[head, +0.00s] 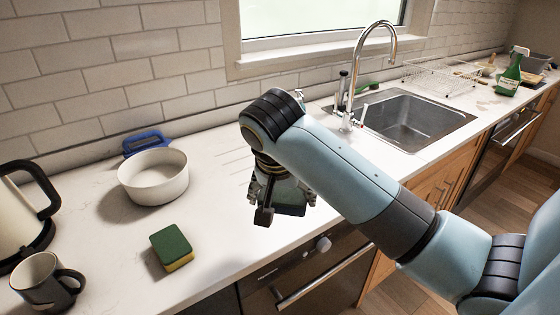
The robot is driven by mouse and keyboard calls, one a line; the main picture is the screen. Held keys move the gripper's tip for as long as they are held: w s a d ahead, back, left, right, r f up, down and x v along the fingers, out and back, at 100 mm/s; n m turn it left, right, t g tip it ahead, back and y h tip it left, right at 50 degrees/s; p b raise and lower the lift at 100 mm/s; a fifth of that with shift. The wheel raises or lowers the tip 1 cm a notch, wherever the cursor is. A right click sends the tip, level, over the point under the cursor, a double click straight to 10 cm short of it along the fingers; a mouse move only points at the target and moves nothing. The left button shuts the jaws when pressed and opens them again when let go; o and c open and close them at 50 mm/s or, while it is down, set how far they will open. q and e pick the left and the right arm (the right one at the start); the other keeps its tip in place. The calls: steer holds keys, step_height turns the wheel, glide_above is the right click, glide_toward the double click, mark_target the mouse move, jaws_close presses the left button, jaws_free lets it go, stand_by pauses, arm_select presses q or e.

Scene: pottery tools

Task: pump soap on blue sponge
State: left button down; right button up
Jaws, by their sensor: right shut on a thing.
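A sponge with a green top and yellow underside (172,248) lies on the counter at the front. My right gripper (276,208) points down over the counter, right of the green and yellow sponge and apart from it. It is shut on a dark greenish, translucent thing (291,209), perhaps the soap bottle. The gripper and arm hide most of it, and no pump is clear. My left gripper is not in view.
The white bowl (153,177) stands in front of the blue object. A kettle (22,215) and a dark mug (48,284) stand at the left. The sink (405,122) with its faucet (366,62) is at the right. Counter between bowl and gripper is clear.

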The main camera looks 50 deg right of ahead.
mark_target(284, 237)
steer(key=shift+f, duration=0.15)
steer(key=shift+f+b, duration=2.1)
steer(key=shift+f, duration=3.25)
steer(key=o, duration=0.4)
steer(key=shift+r, duration=0.1)
steer(key=shift+r+p, duration=0.35)
steer(key=shift+p, duration=0.5)
steer(key=shift+c, duration=0.2)
